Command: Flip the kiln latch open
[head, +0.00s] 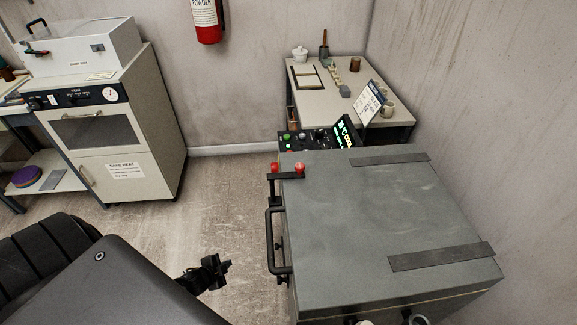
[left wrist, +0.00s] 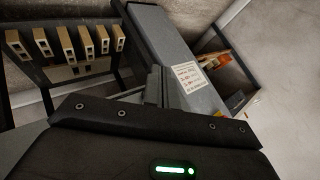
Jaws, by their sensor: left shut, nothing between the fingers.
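The kiln (head: 370,210) is a large grey box with a flat lid at the centre right of the head view. Two dark straps cross the lid. My left gripper (head: 222,272) is low, left of the kiln and apart from the handle and latch. It is shut and empty. Its fingers (left wrist: 157,86) also show in the left wrist view, where I cannot make out the latch. My right gripper is not in view.
A control panel with a green display (head: 345,132) stands behind the kiln. A side table (head: 310,95) with small items is at the back. A white oven cabinet (head: 120,130) stands left. The left wrist view shows a rack of several blocks (left wrist: 85,45). Bare floor lies between cabinet and kiln.

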